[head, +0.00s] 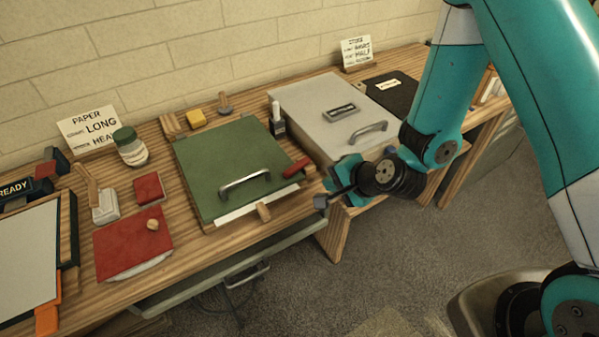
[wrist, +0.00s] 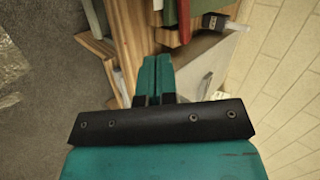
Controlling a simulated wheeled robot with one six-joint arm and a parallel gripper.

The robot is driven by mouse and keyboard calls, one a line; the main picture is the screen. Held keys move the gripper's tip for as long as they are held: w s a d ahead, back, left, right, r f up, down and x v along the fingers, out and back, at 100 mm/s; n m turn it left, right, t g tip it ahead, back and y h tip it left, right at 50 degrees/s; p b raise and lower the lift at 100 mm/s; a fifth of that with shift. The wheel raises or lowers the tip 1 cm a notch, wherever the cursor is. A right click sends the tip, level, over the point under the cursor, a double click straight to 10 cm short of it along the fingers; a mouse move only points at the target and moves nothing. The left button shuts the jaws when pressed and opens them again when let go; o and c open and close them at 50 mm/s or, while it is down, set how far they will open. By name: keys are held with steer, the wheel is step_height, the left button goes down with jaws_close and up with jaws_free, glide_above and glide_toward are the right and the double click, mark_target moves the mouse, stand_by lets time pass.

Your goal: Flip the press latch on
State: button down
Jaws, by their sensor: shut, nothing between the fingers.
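The press appears to be the green-lidded board (head: 225,160) with a metal bar handle (head: 245,184) on the worktable. A red lever (head: 296,167) at its right edge looks like the latch. It lies low along that edge, and I cannot tell its exact setting. A red piece, likely the same lever (wrist: 184,20), shows at the top of the wrist view. My gripper (wrist: 158,62) is shut and empty, its teal fingers together. In the head view it hangs at the table's front edge, right of and apart from the lever; its fingertips are hard to make out there.
A wooden peg (head: 264,212) sits at the press's front. Red pads (head: 133,243) and a jar (head: 130,147) lie left. Open floor (head: 400,250) lies in front.

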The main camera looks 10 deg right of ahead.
mark_target(290, 173)
steer(key=p+x, duration=0.3)
steer(key=x, duration=0.5)
steer(key=shift+w+a+f, duration=0.1)
steer(key=shift+w+a, duration=0.1)
steer(key=shift+a, duration=0.05)
steer(key=shift+w+a+p, duration=0.75)
steer(key=shift+w+p, duration=0.15)
steer(key=shift+w, duration=0.15)
steer(key=shift+w+a+f, duration=0.1)
steer(key=shift+w+a, duration=0.25)
steer(key=shift+w, duration=0.2)
steer(key=shift+w+a+f+b, duration=0.2)
steer(key=shift+w+a+b, duration=0.25)
steer(key=shift+a+b, duration=0.5)
steer(key=shift+d+r, duration=0.15)
steer(key=shift+r, duration=0.05)
steer(key=shift+d, duration=0.1)
